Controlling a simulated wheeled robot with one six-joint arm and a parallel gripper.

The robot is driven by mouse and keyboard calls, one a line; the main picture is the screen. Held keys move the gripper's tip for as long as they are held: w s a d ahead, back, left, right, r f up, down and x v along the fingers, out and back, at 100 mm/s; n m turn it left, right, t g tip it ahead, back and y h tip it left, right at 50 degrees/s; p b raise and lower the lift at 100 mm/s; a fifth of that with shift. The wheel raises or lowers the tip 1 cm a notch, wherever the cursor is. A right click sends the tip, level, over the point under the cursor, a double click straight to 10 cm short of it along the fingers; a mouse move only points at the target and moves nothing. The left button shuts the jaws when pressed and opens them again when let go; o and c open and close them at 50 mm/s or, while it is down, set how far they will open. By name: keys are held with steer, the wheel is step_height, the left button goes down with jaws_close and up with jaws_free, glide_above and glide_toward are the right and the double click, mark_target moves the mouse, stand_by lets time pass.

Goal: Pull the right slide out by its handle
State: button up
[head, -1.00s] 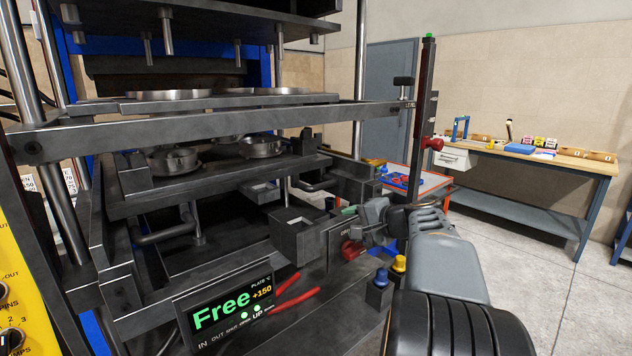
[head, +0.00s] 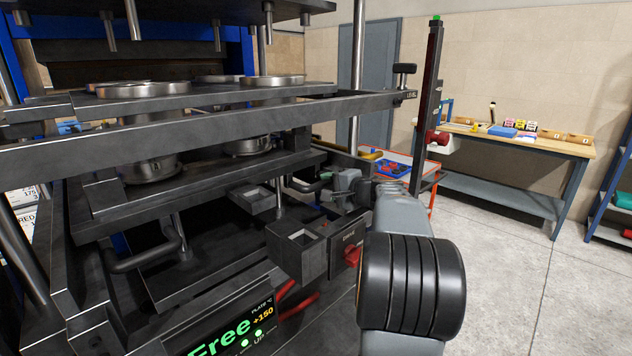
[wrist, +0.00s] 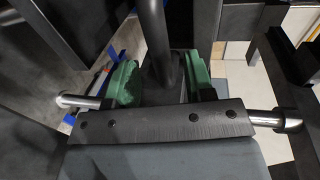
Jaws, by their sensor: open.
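The right slide's handle (head: 302,186) is a dark bent bar at the front right of the press's lower level. In the wrist view a dark round bar (wrist: 155,40), which looks like this handle, runs between the two green finger pads. My gripper (head: 326,186) is at the handle's right end in the head view, partly hidden by my wrist. In the wrist view my gripper (wrist: 162,80) is open, with one pad on each side of the bar. Clear gaps show beside the bar, more on the left. The slide body is mostly hidden.
The left handle (head: 145,252) is farther left. An upright post (head: 427,105) stands behind my arm. A workbench (head: 515,145) is at the back right; the floor there is clear.

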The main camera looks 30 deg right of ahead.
steer(key=shift+p+x, duration=0.5)
steer(key=shift+x, duration=2.15)
steer(key=shift+c, duration=0.3)
jaws_close()
steer(key=shift+s, duration=0.1)
